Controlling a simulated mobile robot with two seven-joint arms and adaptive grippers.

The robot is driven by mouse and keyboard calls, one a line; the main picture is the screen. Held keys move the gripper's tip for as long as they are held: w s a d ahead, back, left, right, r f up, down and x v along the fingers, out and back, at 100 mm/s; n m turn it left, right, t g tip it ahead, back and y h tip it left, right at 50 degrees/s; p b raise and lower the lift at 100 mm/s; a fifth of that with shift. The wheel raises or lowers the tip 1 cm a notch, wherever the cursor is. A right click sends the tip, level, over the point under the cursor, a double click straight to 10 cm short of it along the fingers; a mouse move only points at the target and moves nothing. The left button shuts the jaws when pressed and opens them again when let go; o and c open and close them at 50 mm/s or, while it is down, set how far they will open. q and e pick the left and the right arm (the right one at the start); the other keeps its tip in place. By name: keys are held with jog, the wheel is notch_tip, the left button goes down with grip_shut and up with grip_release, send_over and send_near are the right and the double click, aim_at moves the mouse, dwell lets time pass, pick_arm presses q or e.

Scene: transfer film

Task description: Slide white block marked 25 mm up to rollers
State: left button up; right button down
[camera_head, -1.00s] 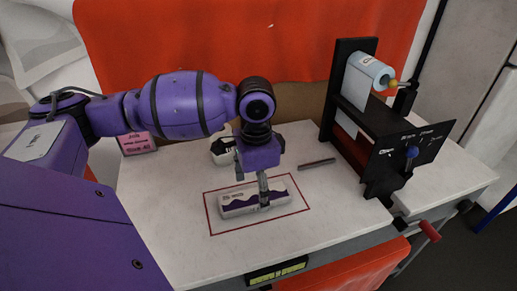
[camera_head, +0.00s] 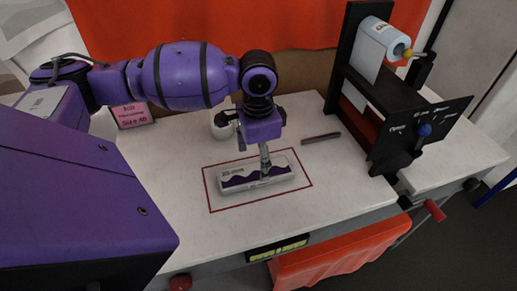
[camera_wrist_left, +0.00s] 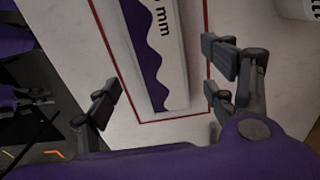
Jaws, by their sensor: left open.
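The white block (camera_head: 237,181) with a purple wavy band and a "25 mm" mark lies flat inside a red outline on the table. My open left gripper (camera_head: 252,155) points down over its right part; one finger overlaps the block in the head view. In the left wrist view the block (camera_wrist_left: 163,50) lies between the spread fingers of the gripper (camera_wrist_left: 158,88), with gaps on both sides. The rollers are part of the black machine (camera_head: 402,135) to the right, where a reddish roller (camera_head: 357,117) is partly hidden.
A pale film roll (camera_head: 384,38) sits atop the machine. A dark rod (camera_head: 321,138) lies between block and machine. A round white object (camera_head: 221,124) and a pink sign (camera_head: 132,115) stand behind.

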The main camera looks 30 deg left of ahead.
aim_at(258, 171)
pick_arm(q)
jog(key=shift+f, duration=2.2)
jog(key=c, duration=1.3)
